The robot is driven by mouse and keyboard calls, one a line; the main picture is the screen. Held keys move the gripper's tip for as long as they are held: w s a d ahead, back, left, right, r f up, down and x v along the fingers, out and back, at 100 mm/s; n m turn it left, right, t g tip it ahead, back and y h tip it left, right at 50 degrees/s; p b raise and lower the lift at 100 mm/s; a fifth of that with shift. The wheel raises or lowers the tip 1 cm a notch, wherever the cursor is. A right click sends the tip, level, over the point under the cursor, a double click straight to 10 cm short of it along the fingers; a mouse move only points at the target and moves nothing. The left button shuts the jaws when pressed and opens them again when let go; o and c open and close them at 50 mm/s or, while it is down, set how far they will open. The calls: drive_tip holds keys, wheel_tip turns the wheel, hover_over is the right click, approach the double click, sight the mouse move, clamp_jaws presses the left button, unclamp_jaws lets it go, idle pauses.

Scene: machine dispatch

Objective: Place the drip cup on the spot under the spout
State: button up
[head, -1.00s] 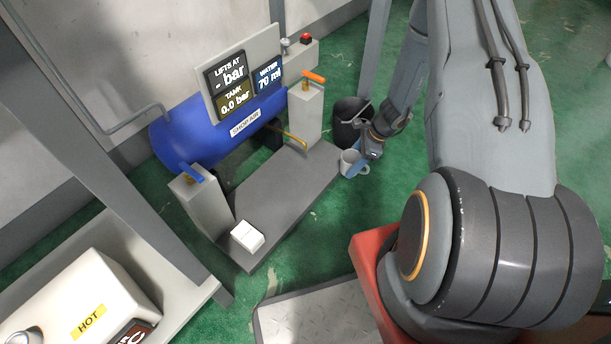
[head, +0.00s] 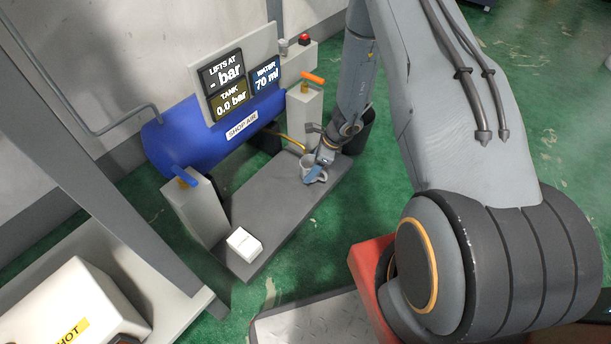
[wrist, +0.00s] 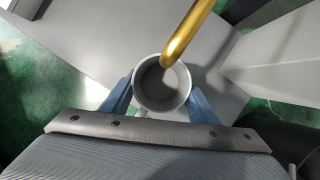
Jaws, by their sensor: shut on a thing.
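The drip cup (head: 309,166) is a small grey-white mug. My gripper (head: 317,172) is shut on it, over the far right part of the grey platform (head: 262,205). In the wrist view the cup (wrist: 162,103) sits upright between the two blue fingers of my gripper (wrist: 160,97). The brass spout (head: 293,142) comes from the tank side. In the wrist view the spout's tip (wrist: 172,58) overlaps the cup's far rim and mouth. I cannot tell whether the cup's base touches the platform. A marked spot does not show.
A blue tank (head: 215,135) with display panels stands behind the platform. Grey posts with an orange lever (head: 313,78) and a blue lever (head: 183,175) flank it. A white box (head: 244,244) lies at the platform's near end. A dark bin (head: 359,132) stands behind my arm.

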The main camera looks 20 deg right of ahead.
drive_tip(key=shift+w+a, duration=0.45)
drive_tip(key=shift+a, duration=0.4)
drive_tip(key=shift+a+f+b, duration=0.1)
drive_tip(key=shift+f+b, duration=1.2)
drive_tip(key=shift+f, duration=0.45)
drive_tip(key=shift+f, duration=0.1)
drive_tip(key=o, duration=1)
drive_tip(key=shift+o, duration=0.2)
